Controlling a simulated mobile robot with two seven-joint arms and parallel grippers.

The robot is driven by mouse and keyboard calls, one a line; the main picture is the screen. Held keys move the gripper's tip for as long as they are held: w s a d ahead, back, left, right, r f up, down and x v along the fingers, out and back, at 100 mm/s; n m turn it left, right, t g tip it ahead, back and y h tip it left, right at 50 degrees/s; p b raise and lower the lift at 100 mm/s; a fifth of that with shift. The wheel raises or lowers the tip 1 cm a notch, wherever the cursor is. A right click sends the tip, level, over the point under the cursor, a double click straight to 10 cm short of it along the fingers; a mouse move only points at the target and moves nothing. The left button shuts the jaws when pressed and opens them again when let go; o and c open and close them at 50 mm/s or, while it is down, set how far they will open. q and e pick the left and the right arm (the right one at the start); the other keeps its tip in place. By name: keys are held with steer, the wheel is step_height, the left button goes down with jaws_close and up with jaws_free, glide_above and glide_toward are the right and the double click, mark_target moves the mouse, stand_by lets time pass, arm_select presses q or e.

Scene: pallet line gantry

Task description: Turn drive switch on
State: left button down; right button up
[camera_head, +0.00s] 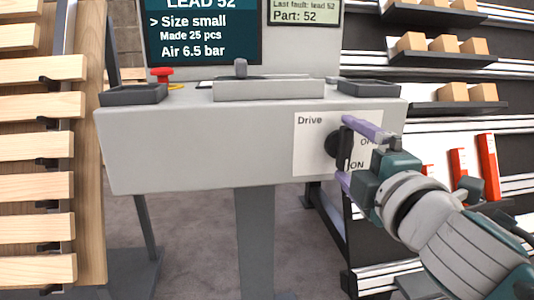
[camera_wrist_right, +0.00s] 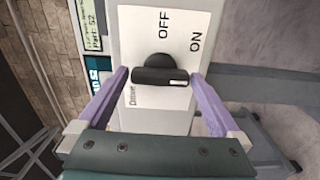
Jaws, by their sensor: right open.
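The drive switch is a black rotary knob (camera_head: 333,146) on a white plate (camera_head: 307,160) marked Drive, OFF and ON, at the right of the grey console front. Its bar handle stands upright in the head view. In the right wrist view the knob (camera_wrist_right: 158,66) has a white mark at the end of its bar that lies low on the plate; I cannot tell for sure which setting it marks. My right gripper (camera_head: 347,150) is open, with its lilac fingers above and below the knob. In the wrist view the gripper (camera_wrist_right: 160,77) has the bar between its fingers, with gaps at both sides. My left gripper is not in view.
The grey console (camera_head: 175,150) carries two dark trays (camera_head: 133,94), a red button (camera_head: 162,75) and a screen (camera_head: 200,30). Shelves with boxes (camera_head: 455,92) stand behind at right. A wooden slatted rack (camera_head: 40,190) stands close at left.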

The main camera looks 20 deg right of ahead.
steer(key=v, duration=0.9)
steer(key=shift+s+a, duration=0.15)
steer(key=shift+s, duration=0.2)
